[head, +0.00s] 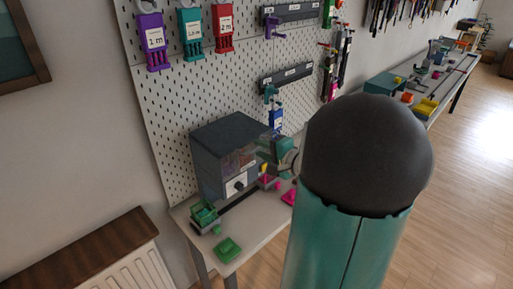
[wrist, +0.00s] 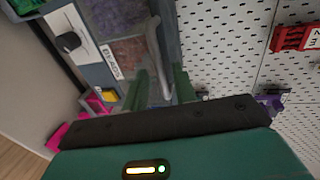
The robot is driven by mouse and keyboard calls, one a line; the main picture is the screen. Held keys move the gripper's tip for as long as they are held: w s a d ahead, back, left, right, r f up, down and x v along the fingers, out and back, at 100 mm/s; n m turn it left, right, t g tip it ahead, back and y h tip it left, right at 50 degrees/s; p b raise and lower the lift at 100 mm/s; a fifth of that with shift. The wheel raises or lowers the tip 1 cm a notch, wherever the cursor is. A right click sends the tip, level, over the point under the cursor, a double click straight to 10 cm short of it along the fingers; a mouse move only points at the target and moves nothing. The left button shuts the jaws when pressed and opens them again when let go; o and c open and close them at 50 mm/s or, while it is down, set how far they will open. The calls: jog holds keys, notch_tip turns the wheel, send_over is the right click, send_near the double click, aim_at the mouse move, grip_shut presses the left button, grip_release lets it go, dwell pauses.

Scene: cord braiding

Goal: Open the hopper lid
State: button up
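The hopper is a grey box with a dark lid (head: 232,132) that lies flat on its top, in the middle of the head view. Its windowed front has a white panel with a black knob (wrist: 70,42). A grey curved bar handle (wrist: 154,38) stands out from the hopper in the wrist view. My gripper (wrist: 164,72) is at the hopper's right side, with its two green fingers either side of the bar. The fingers look apart, with small gaps to the bar. In the head view my gripper (head: 266,151) is small and its fingertips are hard to make out.
A pegboard (head: 180,100) with hanging tools stands close behind the hopper. A green tray (head: 228,249) and small pink pieces lie on the bench (head: 252,225). My own arm hides the bench's right part in the head view.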

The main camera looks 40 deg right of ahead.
jog(key=shift+x, duration=1.35)
grip_shut()
